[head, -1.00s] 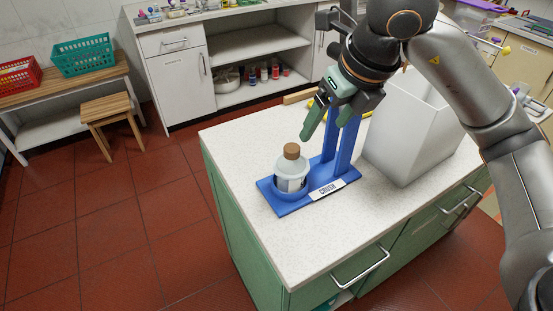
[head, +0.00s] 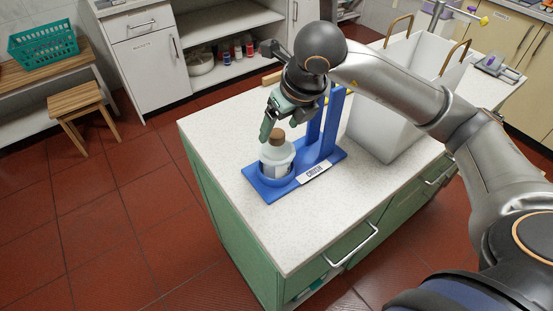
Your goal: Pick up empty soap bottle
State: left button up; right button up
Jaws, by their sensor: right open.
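The soap bottle (head: 277,160) is a pale, translucent bottle with a brown cork-like cap and a label. It stands upright in the round holder of a blue stand (head: 300,178) on the white speckled counter. From here I cannot tell whether the bottle is empty. My right gripper (head: 278,123) is open, with green fingers pointing down, just above and beside the bottle's cap. Whether a finger touches the cap is hard to tell. My left gripper is not in view.
The blue stand's upright posts rise right behind the bottle, close to my right gripper. A white bin (head: 385,125) with wooden handles stands to the right on the counter (head: 225,140). The counter's front left is clear. A stool (head: 82,109) stands on the red tiled floor.

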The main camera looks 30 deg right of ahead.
jog(key=shift+x, duration=1.15)
grip_shut()
